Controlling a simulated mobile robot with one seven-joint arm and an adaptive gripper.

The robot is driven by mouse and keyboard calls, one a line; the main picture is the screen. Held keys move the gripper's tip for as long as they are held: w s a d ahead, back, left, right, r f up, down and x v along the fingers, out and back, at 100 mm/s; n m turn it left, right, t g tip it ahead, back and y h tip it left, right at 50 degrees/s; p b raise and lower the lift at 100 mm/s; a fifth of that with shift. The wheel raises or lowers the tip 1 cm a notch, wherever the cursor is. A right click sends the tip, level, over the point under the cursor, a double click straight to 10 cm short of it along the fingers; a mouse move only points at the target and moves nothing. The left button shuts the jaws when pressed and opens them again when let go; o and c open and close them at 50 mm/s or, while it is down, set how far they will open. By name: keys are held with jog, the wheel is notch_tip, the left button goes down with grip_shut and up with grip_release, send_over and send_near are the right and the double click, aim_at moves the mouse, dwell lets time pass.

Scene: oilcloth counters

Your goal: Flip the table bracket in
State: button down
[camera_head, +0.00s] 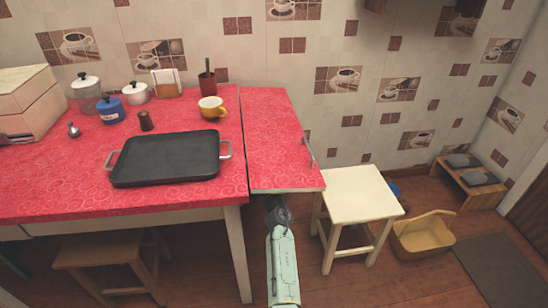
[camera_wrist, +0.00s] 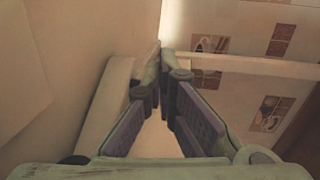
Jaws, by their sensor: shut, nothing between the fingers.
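The red-covered table (camera_head: 60,190) has a side leaf (camera_head: 275,140) on its right, raised level with the main top. A thin metal handle (camera_head: 309,150) stands at the leaf's right edge. The leaf hides the space below it in the head view, and I cannot make out the bracket for certain. My arm reaches in below the leaf's front edge, and the fingertips are hidden there. In the wrist view my gripper (camera_wrist: 161,58) is shut and empty, its fingertips together. Pale panels (camera_wrist: 75,55) lie close on its left; I cannot tell which part they belong to.
A white stool (camera_head: 362,192) stands right of the leaf, close to my arm. A table leg (camera_head: 241,255) is on the left. A basket (camera_head: 422,237) sits farther right.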

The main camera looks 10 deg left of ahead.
jog(key=w+a+n+g+y+p, duration=0.1)
jog(key=a+n+g+y, duration=0.1)
jog(key=a+n+y, duration=0.2)
jog(key=shift+w+a+g+y, duration=0.2)
jog(key=shift+a+g+y, duration=0.2)
jog(key=shift+a+y, duration=0.95)
jog(key=shift+a+r, duration=0.15)
jog(key=v, duration=0.8)
jog(key=shift+h, duration=0.35)
